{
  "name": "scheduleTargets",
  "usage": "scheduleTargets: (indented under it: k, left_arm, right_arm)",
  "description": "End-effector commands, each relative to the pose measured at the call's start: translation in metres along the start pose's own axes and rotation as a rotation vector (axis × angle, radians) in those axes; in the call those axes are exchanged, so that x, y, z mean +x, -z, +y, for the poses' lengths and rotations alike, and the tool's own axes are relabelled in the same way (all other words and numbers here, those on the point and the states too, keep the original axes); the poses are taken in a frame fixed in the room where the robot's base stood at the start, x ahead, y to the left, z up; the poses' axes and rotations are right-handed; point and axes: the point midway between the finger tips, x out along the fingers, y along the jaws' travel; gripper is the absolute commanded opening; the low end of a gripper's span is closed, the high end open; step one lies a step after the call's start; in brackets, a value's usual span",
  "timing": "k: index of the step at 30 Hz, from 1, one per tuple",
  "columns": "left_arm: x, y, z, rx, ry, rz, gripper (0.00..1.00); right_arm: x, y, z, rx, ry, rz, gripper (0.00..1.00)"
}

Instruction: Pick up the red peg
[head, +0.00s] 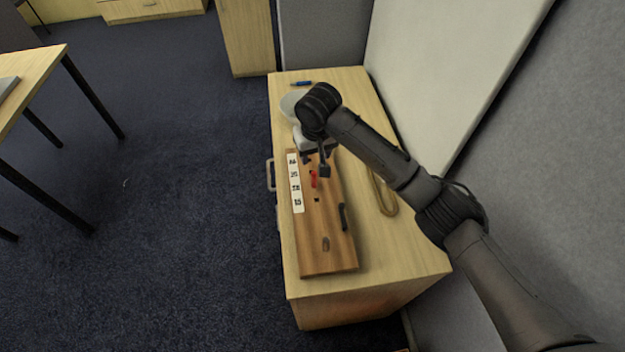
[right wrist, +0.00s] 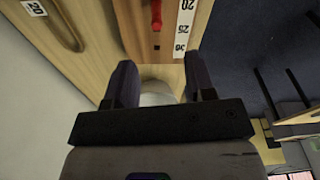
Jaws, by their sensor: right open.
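The red peg (head: 313,179) stands on a brown wooden board (head: 325,258) near the white number strip (head: 296,183). It also shows in the right wrist view (right wrist: 156,14), at the top edge and partly cut off. My right gripper (head: 316,166) is over the far part of the board, close to the peg and apart from it. In the right wrist view its two fingers (right wrist: 160,85) are spread wide with nothing between them. My left gripper is in neither view.
The board lies on a light wooden table (head: 400,262). A tan loop (head: 384,194) lies to the right. A white round thing (head: 290,103) and a blue item (head: 301,84) are at the far end. A grey partition (head: 560,160) borders the right side.

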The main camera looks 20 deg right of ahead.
Motion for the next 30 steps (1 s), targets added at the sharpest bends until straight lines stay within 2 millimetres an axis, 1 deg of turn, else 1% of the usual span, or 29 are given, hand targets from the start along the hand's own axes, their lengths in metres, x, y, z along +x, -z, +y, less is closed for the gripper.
scheduleTargets:
  k: [4, 9, 13, 18, 23, 26, 30]
  left_arm:
    - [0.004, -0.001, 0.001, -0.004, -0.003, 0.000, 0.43]
    - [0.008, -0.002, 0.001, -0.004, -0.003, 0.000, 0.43]
    - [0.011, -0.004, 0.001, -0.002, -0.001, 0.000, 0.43]
    - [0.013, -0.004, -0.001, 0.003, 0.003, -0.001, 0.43]
    - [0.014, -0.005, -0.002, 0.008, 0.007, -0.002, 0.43]
    - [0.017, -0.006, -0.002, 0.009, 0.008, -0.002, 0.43]
    - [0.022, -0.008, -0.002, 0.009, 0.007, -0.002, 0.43]
  right_arm:
    - [0.016, 0.001, 0.003, 0.002, 0.000, -0.010, 0.50]
    - [0.046, 0.001, 0.003, 0.002, 0.000, -0.010, 0.50]
    - [0.065, 0.001, 0.003, 0.003, 0.001, -0.009, 0.50]
    - [0.080, 0.001, 0.003, 0.003, 0.000, -0.007, 0.50]
    - [0.085, 0.001, 0.003, 0.002, 0.001, -0.006, 0.50]
    - [0.096, 0.002, 0.004, 0.002, 0.000, -0.008, 0.50]
    - [0.115, 0.003, 0.007, 0.003, -0.001, -0.006, 0.50]
